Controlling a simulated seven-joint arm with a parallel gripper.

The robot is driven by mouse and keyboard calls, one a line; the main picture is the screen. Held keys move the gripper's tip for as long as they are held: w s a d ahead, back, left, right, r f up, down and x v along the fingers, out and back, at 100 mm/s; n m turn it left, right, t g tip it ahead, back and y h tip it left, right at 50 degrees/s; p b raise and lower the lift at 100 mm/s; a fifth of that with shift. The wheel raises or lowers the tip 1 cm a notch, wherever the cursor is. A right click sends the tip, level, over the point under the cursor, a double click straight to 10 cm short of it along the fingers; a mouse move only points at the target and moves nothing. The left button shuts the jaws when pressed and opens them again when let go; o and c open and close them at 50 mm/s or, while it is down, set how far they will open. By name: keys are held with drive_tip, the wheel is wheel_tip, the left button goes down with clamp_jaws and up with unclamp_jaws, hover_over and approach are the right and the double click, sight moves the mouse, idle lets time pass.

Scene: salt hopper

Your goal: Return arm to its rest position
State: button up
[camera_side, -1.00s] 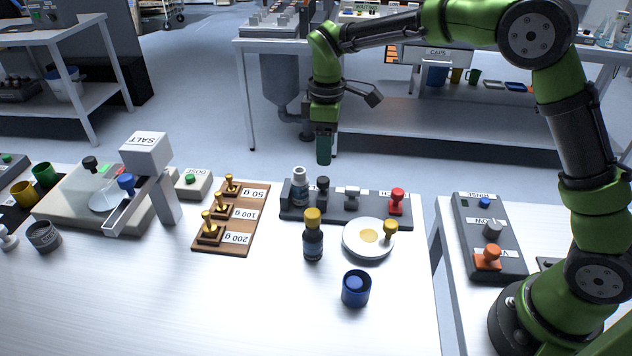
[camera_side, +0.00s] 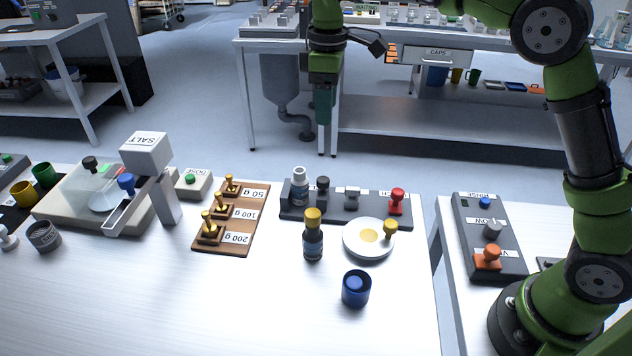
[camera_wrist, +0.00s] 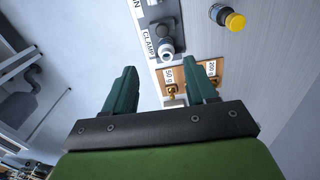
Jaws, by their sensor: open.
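My gripper (camera_side: 323,108) hangs fingers down, high above and behind the white work table (camera_side: 200,310) in the side view. In the wrist view its two green fingers (camera_wrist: 162,90) stand apart with nothing between them, so it is open and empty. The fingers overlap part of the wooden weight board (camera_wrist: 187,75) in that view, but the side view shows the gripper well clear of it. My arm reaches in from the right, and its upper part leaves the top of the side view.
The table holds the salt hopper (camera_side: 146,150), the weight board (camera_side: 250,208), a dark bottle with a yellow cap (camera_side: 313,240), a white dish (camera_side: 358,250), a blue cup (camera_side: 356,289) and a dark rack (camera_side: 335,213). A back bench (camera_side: 400,110) stands behind. The air around my gripper looks clear.

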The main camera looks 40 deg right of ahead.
drive_tip(key=s+d+m+t, duration=0.2)
drive_tip(key=s+m, duration=0.2)
drive_tip(key=s, duration=0.4)
drive_tip(key=s+d+m+t+y, duration=0.1)
drive_tip(key=s+m, duration=0.3)
drive_tip(key=s, duration=0.4)
drive_tip(key=s+d+m+t+y, duration=0.1)
drive_tip(key=s+m+t, duration=0.3)
drive_tip(key=s, duration=0.4)
drive_tip(key=shift+s+d+r, duration=0.25)
drive_tip(key=shift+d+r, duration=0.05)
drive_tip(key=shift+d, duration=0.5)
